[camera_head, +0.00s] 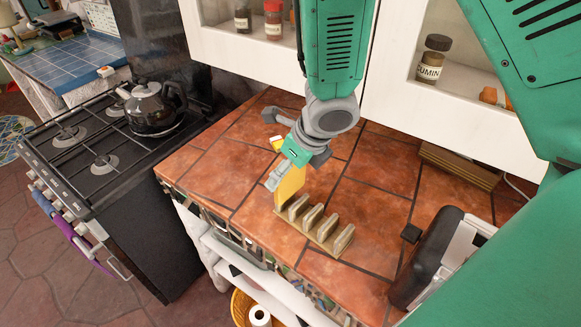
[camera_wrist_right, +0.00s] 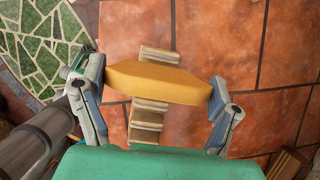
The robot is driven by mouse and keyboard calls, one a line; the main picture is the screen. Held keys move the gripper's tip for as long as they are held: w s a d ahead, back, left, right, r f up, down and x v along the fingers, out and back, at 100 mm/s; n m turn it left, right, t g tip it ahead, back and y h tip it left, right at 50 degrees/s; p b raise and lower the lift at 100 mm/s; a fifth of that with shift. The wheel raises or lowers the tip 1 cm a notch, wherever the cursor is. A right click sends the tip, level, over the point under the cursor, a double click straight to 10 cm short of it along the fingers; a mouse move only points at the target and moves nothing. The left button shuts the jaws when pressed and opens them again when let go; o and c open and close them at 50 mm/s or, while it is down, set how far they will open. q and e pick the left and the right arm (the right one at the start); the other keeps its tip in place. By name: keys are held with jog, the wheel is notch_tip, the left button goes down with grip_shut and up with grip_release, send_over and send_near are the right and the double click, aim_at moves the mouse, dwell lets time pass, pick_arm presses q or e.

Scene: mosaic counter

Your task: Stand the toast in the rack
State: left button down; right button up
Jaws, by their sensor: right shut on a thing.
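The toast (camera_head: 291,184) is a golden-yellow slab, held on edge by my right gripper (camera_head: 284,177). The wrist view shows the toast (camera_wrist_right: 158,82) clamped between the two fingers (camera_wrist_right: 158,92). The rack (camera_head: 318,229) is a light wooden base with several upright dividers on the counter. The toast is at the rack's left end in the head view, roughly in line with the dividers. In the wrist view it covers part of the rack (camera_wrist_right: 148,117), with dividers showing on both sides. I cannot tell whether its lower edge touches the rack. My left gripper is out of view.
A black and silver appliance (camera_head: 440,262) stands right of the rack. A stove with a dark kettle (camera_head: 152,108) is at the left. White cabinets with jars (camera_head: 432,58) rise behind. The tiled counter (camera_head: 372,190) is bare between rack and cabinets. The counter's front edge is close to the rack.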

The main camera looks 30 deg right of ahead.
aim_at(293, 179)
jog(key=shift+a+f, duration=0.1)
jog(key=shift+f, duration=0.2)
jog(key=shift+d+f+b, duration=0.25)
jog(key=shift+f+b, duration=0.55)
jog(key=shift+b, duration=0.1)
jog(key=shift+a+f+b, duration=0.15)
jog(key=shift+f+b, duration=0.45)
jog(key=shift+f, duration=0.05)
jog(key=shift+f+b, duration=0.4)
jog(key=shift+f, duration=0.05)
jog(key=o, duration=0.5)
jog(key=shift+o, duration=0.7)
jog(key=shift+r, duration=0.1)
